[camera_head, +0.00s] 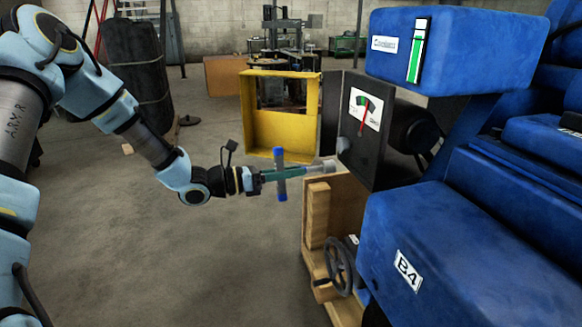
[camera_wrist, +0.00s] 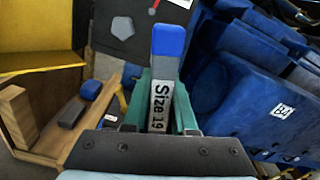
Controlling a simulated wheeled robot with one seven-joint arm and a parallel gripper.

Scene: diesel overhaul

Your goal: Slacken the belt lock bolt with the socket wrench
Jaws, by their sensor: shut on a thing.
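The socket wrench (camera_head: 281,189) has blue ends and a grey socket pointing right. My gripper (camera_head: 285,172) is shut on it with teal fingers. In the wrist view the wrench (camera_wrist: 161,98) stands between the fingers (camera_wrist: 158,115), marked "Size 19" with a blue tip. A grey bolt-like head (camera_head: 342,144) sits on the lower left of the dark gauge panel (camera_head: 365,115). It shows as a grey many-sided shape (camera_wrist: 123,28) in the wrist view. In the head view the socket end lies just below and left of this head. I cannot tell whether they touch.
A yellow open box (camera_head: 249,120) stands left of the panel. A wooden frame (camera_head: 317,215) and a handwheel (camera_head: 338,265) are below. Large blue engine blocks (camera_head: 430,235) fill the right, one labelled B4. The floor at lower middle is clear.

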